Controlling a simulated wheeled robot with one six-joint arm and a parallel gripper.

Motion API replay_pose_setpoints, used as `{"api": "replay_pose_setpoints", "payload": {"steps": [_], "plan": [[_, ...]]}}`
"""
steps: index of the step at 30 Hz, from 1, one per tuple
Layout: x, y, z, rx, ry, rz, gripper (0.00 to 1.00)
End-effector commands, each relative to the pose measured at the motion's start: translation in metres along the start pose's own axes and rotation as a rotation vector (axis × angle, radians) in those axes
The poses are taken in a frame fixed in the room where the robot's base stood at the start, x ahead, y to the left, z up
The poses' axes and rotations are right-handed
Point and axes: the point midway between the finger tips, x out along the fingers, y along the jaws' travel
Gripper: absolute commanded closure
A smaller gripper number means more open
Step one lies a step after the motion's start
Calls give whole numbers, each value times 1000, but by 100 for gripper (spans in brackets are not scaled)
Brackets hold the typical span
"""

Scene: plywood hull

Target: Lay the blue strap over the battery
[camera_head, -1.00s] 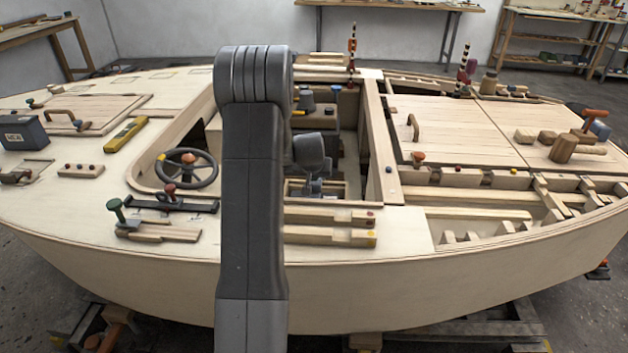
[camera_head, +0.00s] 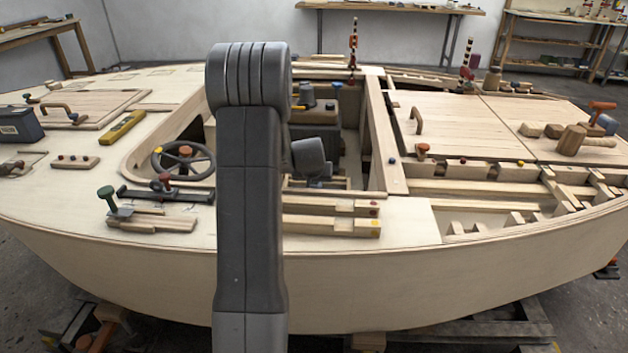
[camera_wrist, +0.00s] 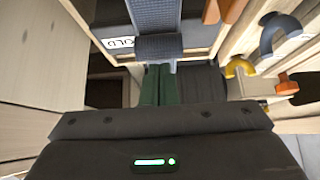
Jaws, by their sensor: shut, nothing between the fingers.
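A blue-grey woven strap (camera_wrist: 153,14) comes down from the top in the wrist view. It bends into a flat pad-like end (camera_wrist: 159,46) just beyond my fingertips; I cannot tell whether they touch it. Beside the strap is a dark box, seemingly the battery (camera_wrist: 97,14), with a white label reading "OLD" (camera_wrist: 119,43). The strap appears to cross this box, but its far end is out of view. My gripper (camera_wrist: 158,76) is shut, its two green fingers together and empty. In the head view my arm hides the fingers and much of the cockpit.
In the wrist view a yellow hook (camera_wrist: 239,67) and a dark grey arch (camera_wrist: 280,36) stand on wood at right. Pale hull panels wall the left. On deck are a box labelled "NEW" (camera_head: 20,126), a steering wheel (camera_head: 183,160) and a yellow level (camera_head: 122,127).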

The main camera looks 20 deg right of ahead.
Motion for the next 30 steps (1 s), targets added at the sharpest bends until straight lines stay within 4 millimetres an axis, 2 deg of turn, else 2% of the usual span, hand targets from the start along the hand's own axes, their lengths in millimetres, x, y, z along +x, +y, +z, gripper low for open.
{"api": "replay_pose_setpoints", "payload": {"steps": [1,2,16,30], "plan": [[2,0,8,2,-20,2,100],[1,0,8,2,-21,2,100],[-16,0,-9,2,-11,1,100],[-81,0,-56,2,-14,1,100]]}}
